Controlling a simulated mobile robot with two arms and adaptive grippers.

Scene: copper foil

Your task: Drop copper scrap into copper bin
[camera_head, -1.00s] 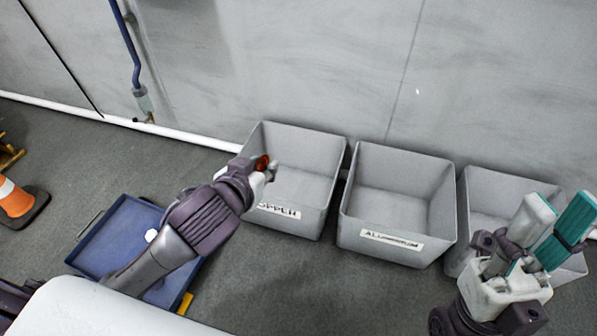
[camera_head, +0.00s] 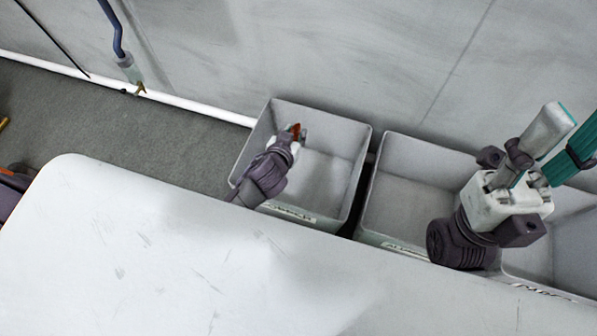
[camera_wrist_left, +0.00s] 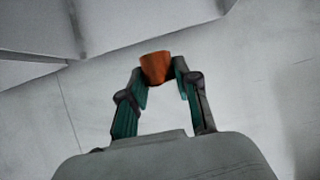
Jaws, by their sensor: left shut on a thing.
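The copper scrap (camera_head: 296,130) is a small orange-red piece held between the fingers of my left gripper (camera_head: 293,137). In the left wrist view the scrap (camera_wrist_left: 155,68) is at the tips of the teal fingers (camera_wrist_left: 162,76), which are shut on it. In the head view the gripper is over the grey copper bin (camera_head: 345,165), towards its left side. The bin's front label is partly hidden. The gripper's exact height above the bin floor cannot be told. My right gripper (camera_head: 565,140) is at the right with its fingers apart and empty.
The aluminium bin (camera_head: 400,185) stands just right of the copper bin, with a narrow dark gap between. Another grey bin (camera_head: 575,250) is farther right, partly covered by my right arm. A grey wall (camera_head: 300,50) rises behind the bins. Bare floor (camera_head: 120,125) lies to the left.

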